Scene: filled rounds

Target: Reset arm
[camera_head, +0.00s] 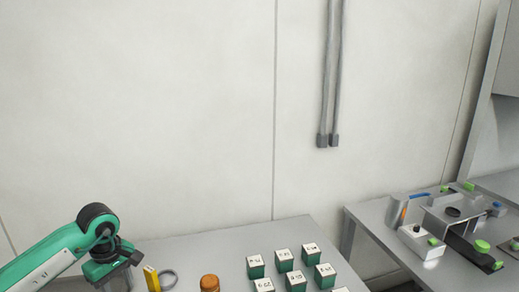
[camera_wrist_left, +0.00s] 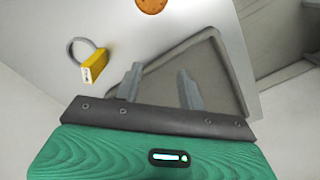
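My left gripper (camera_wrist_left: 160,86) shows in the left wrist view with its two fingers apart and nothing between them. In the head view my left arm comes in from the lower left, and the gripper body (camera_head: 112,270) hangs over the left part of the grey table (camera_head: 190,246); its fingers are hard to make out there. A yellow padlock (camera_head: 152,278) with a grey shackle lies just right of the gripper. It also shows at the upper left in the left wrist view (camera_wrist_left: 93,66), apart from the fingers. My right gripper is not in view.
Several green, white-topped boxes (camera_head: 284,261) stand in rows on the table's right part. An orange-brown round-topped item (camera_head: 209,283) stands between padlock and boxes. A second table (camera_head: 370,218) at right holds a grey fixture (camera_head: 455,215). A pale wall (camera_head: 150,110) stands behind.

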